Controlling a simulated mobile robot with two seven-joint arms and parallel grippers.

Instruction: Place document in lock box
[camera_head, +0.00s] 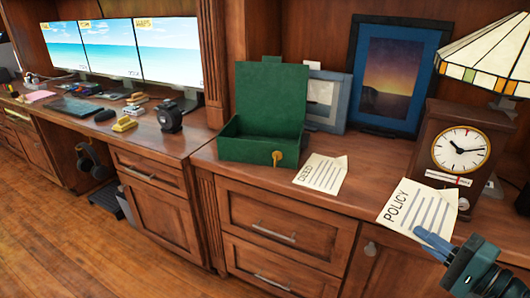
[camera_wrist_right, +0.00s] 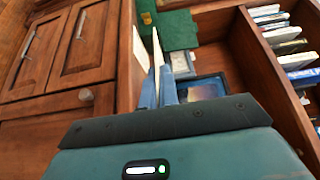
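The green lock box (camera_head: 240,148) stands on the counter with its lid (camera_head: 272,92) raised; a gold piece (camera_head: 277,158) hangs at its front. The DEED document (camera_head: 321,173) lies on the counter right of the box. My right gripper (camera_head: 433,240) is shut on the lower edge of the POLICY document (camera_head: 418,208), which is tilted up near the counter's front edge. In the right wrist view, this sheet (camera_wrist_right: 157,48) shows nearly edge-on between the fingers (camera_wrist_right: 157,92), with the green box (camera_wrist_right: 176,30) beyond. My left gripper is out of view.
A clock (camera_head: 461,150) and a stained-glass lamp (camera_head: 490,55) stand at the right. Framed pictures (camera_head: 396,75) lean behind the counter. Monitors (camera_head: 125,50), a keyboard (camera_head: 75,107) and small items occupy the desk at left. Drawers (camera_head: 275,225) are below the counter.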

